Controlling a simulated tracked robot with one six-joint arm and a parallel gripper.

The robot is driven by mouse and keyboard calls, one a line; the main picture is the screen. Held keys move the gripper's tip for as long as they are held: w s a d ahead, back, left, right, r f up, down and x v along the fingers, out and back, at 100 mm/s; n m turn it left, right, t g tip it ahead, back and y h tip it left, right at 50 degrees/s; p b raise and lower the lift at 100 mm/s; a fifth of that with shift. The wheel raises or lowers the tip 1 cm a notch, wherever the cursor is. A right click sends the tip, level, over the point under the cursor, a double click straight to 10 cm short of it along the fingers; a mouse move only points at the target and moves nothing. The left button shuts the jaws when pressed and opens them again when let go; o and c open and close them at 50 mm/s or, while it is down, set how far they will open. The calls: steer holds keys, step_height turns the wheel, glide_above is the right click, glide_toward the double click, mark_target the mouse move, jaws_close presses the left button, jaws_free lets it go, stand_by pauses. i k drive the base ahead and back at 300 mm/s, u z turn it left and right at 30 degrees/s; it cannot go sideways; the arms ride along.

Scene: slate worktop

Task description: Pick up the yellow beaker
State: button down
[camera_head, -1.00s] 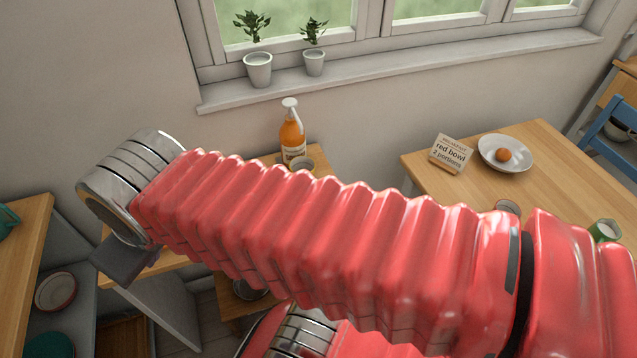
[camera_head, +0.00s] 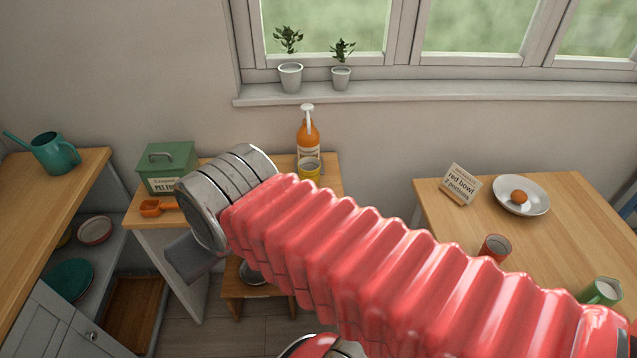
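My arm's silver wrist is left of the beaker and nearer to me. The grey end of my gripper (camera_head: 190,257) hangs below the wrist, in front of the table's edge and apart from the beaker. Its fingers cannot be made out, so I cannot tell whether it is open or shut. My red arm hides part of the small table.
A green pet food tin (camera_head: 166,167) and an orange scoop (camera_head: 158,207) are on the small table's left. A larger table (camera_head: 560,235) at right holds a sign (camera_head: 460,184), a plate (camera_head: 540,205), a red cup (camera_head: 495,248) and a green cup (camera_head: 601,291). A counter (camera_head: 60,210) stands at left.

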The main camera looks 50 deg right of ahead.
mark_target(309, 167)
steer(key=u, duration=0.95)
steer(key=i, duration=0.75)
steer(key=z, duration=2.25)
